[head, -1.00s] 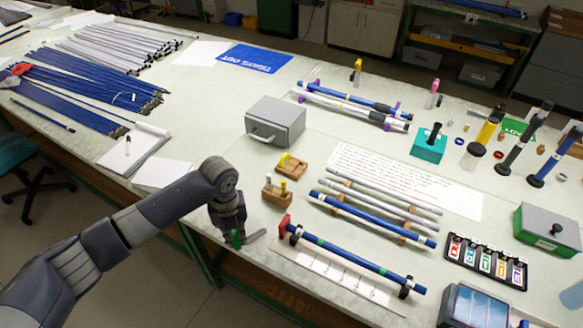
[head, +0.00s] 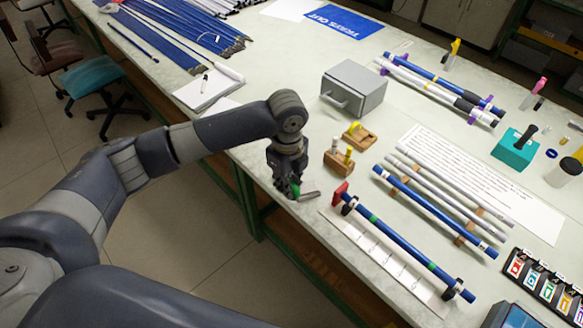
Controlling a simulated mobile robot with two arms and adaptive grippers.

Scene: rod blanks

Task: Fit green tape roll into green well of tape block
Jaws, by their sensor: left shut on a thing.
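My left gripper (head: 290,187) points down at the table's front edge, left of the blue rod with the red end block. It is shut on a small green thing, which looks like the green tape roll (head: 295,188); the fingers hide most of it. A black block (head: 530,286) with coloured squares in a row lies at the right edge of the head view, far from the gripper. My right gripper is not in view.
A blue rod (head: 405,245) lies on supports over a white strip, right of the gripper. Wooden blocks (head: 338,163) and a grey box (head: 354,88) stand behind it. More rods (head: 435,208) lie across the middle. A flat grey piece (head: 309,196) lies beside the fingertips.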

